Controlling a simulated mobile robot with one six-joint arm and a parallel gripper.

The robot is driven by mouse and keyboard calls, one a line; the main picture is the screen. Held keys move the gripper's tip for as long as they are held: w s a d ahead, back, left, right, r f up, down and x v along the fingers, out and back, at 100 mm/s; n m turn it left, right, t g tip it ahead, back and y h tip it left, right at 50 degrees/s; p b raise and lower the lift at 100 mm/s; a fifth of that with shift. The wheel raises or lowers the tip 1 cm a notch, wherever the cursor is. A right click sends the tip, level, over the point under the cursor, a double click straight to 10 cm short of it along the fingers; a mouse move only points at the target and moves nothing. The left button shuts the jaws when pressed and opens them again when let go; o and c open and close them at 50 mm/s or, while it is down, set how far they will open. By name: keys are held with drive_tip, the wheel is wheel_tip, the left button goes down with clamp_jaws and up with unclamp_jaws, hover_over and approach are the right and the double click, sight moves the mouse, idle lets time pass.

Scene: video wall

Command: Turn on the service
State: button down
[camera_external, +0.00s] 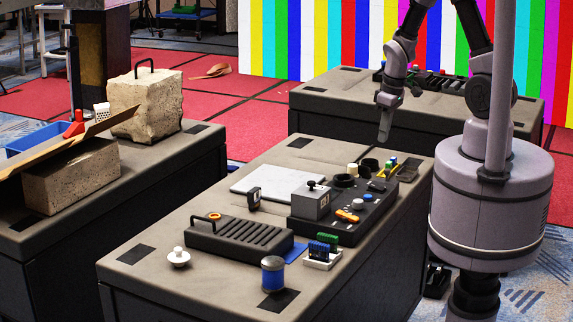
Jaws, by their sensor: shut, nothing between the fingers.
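A dark control panel (330,226) lies on the middle table. It carries a grey box (311,203) with a black knob on top, an orange lever-like part (347,216), a whitish round knob (358,204) and a blue round part (368,197). Which of these belongs to the service I cannot tell. My gripper (384,137) points down, shut and empty, in the air toward the far end of the table. It appears apart from the panel. Any labels are too small to read.
A ribbed dark case (240,240), a blue-grey canister (272,275), a white knob-like piece (178,257) and a white board (277,185) share the middle table (140,275). The back table (330,92) holds a row of coloured controls. Stone blocks (145,103) stand at left.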

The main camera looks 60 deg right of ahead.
sight(373, 186)
drive_tip(key=f+b, duration=0.2)
drive_tip(key=f, duration=0.2)
drive_tip(key=w+f+b, duration=0.1)
drive_tip(key=f+b, duration=0.1)
drive_tip(key=f, duration=0.2)
drive_tip(key=w+f+b, duration=0.1)
drive_tip(key=f+b, duration=0.1)
drive_tip(key=f, duration=0.2)
drive_tip(key=shift+f+b, duration=0.35)
drive_tip(key=shift+b, duration=0.05)
drive_tip(key=shift+w+f+b, duration=0.1)
drive_tip(key=shift+f+b, duration=0.2)
drive_tip(key=shift+f, duration=0.25)
drive_tip(key=shift+w+f+b, duration=0.15)
drive_tip(key=shift+f+b, duration=0.3)
drive_tip(key=shift+b, duration=0.1)
drive_tip(key=shift+a+r, duration=0.1)
drive_tip(key=shift+r, duration=0.15)
drive_tip(key=shift+f, duration=0.1)
drive_tip(key=shift+s, duration=0.25)
